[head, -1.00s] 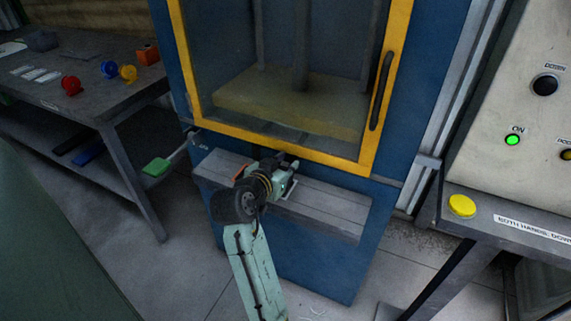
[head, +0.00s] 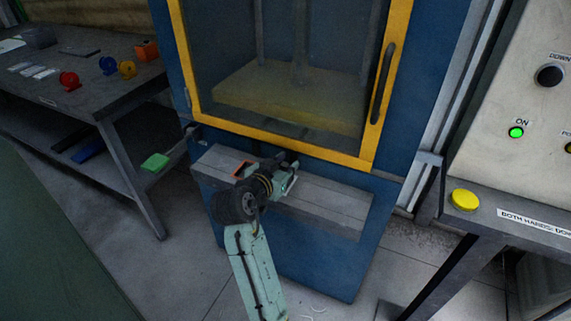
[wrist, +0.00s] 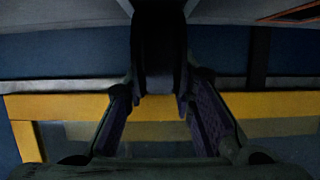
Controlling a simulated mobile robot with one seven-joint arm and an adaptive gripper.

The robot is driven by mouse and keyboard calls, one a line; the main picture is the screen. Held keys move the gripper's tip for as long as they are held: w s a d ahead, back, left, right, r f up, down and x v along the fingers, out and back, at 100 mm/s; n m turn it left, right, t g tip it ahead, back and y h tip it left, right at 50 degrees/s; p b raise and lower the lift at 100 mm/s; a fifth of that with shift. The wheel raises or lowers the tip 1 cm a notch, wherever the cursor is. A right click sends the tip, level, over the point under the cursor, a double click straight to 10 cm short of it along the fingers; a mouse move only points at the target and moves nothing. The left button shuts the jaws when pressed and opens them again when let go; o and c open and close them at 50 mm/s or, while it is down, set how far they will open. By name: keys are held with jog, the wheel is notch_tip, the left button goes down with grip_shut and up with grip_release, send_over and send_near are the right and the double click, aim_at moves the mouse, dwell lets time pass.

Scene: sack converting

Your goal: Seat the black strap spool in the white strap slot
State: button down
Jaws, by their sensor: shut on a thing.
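My gripper (head: 284,168) is over the grey ledge on the front of the blue machine, below its yellow-framed door. In the wrist view its two fingers (wrist: 160,100) are on either side of a dark block-like thing, which I take to be the black strap spool (wrist: 158,45). Its shape is hard to read in the dim light. In the head view the gripper mostly hides it. The white strap slot (head: 291,187) shows as a pale outline on the ledge beside the gripper, partly covered by it. I cannot tell whether spool and slot touch.
An orange-rimmed slot (head: 242,168) lies left of the gripper on the ledge (head: 335,205). The yellow door frame (head: 280,145) is close behind. A control panel (head: 515,80) stands at right.

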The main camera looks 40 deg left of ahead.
jog(key=shift+f+b, duration=0.4)
jog(key=shift+f, duration=0.35)
jog(key=c, duration=1.3)
grip_release()
jog(key=shift+r, duration=0.1)
jog(key=v, duration=1.2)
